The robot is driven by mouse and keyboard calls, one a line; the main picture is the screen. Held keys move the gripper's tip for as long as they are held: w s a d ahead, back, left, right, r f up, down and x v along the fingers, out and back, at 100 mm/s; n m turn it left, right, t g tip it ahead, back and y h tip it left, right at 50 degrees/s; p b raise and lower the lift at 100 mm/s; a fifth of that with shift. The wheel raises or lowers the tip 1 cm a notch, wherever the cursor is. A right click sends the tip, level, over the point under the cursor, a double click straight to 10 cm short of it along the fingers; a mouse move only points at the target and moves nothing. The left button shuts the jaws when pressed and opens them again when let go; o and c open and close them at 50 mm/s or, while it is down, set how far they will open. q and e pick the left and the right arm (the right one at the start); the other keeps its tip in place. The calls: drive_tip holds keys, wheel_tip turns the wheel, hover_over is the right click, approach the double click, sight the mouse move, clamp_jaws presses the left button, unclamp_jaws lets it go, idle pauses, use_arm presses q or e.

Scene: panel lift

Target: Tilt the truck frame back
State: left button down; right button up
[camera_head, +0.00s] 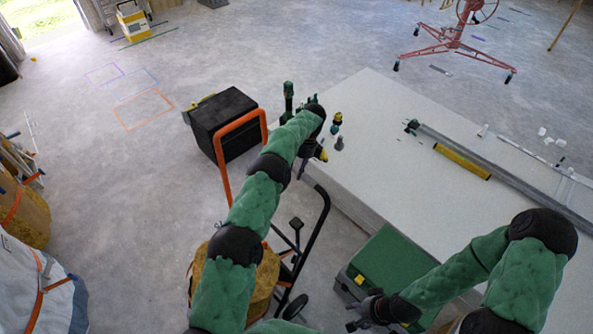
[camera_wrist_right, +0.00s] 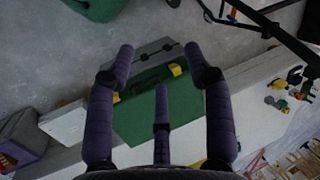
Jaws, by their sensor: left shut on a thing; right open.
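The truck frame shows in the head view as a black tube frame (camera_head: 321,215) beside the table, with a small wheel low down. An orange tube loop (camera_head: 240,121) stands to its left, and my left arm hides how the two join. My left gripper (camera_head: 305,168) is at the table's near left corner, by the upper end of the black tube. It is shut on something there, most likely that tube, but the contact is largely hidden. My right gripper (camera_head: 359,312) is open and empty near the green case (camera_head: 393,262). Its spread fingers (camera_wrist_right: 160,65) show in the wrist view.
A black box (camera_head: 226,120) stands on the floor left of the arm. The pale table (camera_head: 400,160) holds small tools, a grey rail (camera_head: 480,160) and a yellow level (camera_head: 462,161). A straw-coloured drum (camera_head: 262,275) is partly behind my left arm.

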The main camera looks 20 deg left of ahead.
drive_tip(key=shift+c, duration=0.2)
drive_tip(key=c, duration=0.5)
drive_tip(key=shift+w+a+f+n, duration=0.1)
drive_tip(key=shift+w+f+n, duration=0.2)
drive_tip(key=shift+w, duration=0.15)
drive_tip(key=c, duration=0.5)
drive_tip(key=w+f+n+t, duration=0.1)
drive_tip(key=w, duration=0.1)
drive_tip(key=w+a+f+n, duration=0.1)
drive_tip(key=w+n, duration=0.1)
drive_tip(key=w+f+n+t+y, duration=0.1)
drive_tip(key=n, duration=0.1)
drive_tip(key=shift+w+a+t, duration=0.3)
drive_tip(key=shift+w, duration=0.1)
clamp_jaws()
drive_tip(key=w+a+n+t+y, duration=0.3)
drive_tip(key=w+a+n+y, duration=0.2)
drive_tip(key=w+a+n, duration=0.2)
drive_tip(key=w+a+f+n+t+y, duration=0.1)
drive_tip(key=w+a+n+t+y, duration=0.2)
drive_tip(key=a+n, duration=0.9)
drive_tip(key=shift+w+f+n+y, duration=0.2)
drive_tip(key=shift+w+n+y, duration=1)
drive_tip(key=shift+w+n, duration=0.8)
